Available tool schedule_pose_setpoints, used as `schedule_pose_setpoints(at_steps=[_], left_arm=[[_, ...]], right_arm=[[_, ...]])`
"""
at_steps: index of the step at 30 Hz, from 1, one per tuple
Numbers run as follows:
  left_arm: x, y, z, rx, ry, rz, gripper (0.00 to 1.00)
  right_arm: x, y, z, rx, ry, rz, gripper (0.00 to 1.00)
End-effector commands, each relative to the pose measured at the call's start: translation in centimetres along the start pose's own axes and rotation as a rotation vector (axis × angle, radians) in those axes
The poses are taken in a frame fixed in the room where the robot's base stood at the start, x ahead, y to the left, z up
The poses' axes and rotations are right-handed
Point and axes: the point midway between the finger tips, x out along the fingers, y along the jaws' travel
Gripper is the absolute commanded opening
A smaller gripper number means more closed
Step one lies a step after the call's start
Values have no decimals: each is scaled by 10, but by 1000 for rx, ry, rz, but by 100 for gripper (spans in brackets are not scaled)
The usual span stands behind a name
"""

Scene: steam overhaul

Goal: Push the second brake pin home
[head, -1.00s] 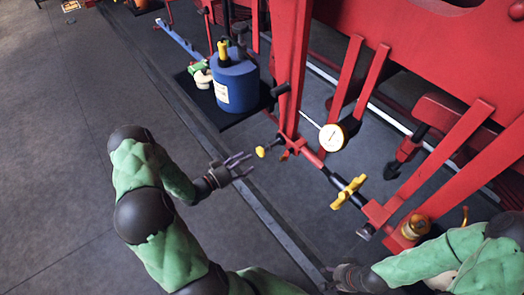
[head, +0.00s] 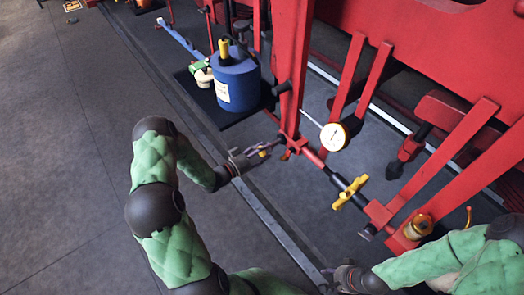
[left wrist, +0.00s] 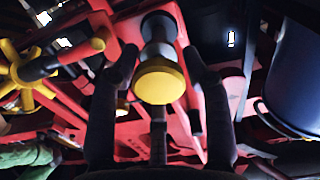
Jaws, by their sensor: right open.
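A brake pin with a round yellow head (head: 264,153) and dark shank sticks out from the red brake rigging (head: 312,157). How deep the pin sits is hidden. My right gripper (head: 346,279) is open low in the head view, away from the pin and partly cut off by the frame edge.
A yellow cross handle (head: 350,192) sits on the rod to the right, near a round white gauge (head: 333,137). A blue drum (head: 235,82) stands on a dark mat behind my left gripper. Red struts surround the pin; the floor at left is clear.

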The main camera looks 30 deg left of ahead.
Motion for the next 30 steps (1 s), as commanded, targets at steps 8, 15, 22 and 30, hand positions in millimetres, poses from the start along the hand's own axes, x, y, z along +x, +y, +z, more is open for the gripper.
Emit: schedule_pose_setpoints(at_steps=[8, 15, 22, 30], left_arm=[[2, 0, 0, 2, 2, 1, 0], [38, 0, 0, 6, 5, 4, 0], [57, -1, -2, 5, 5, 1, 0], [58, -1, -4, 7, 7, 1, 47]], right_arm=[[1, 0, 0, 0, 0, 0, 47], [14, 5, 0, 0, 0, 0, 47], [19, 7, -1, 0, 0, 0, 47], [18, 7, -1, 0, 0, 0, 47]])
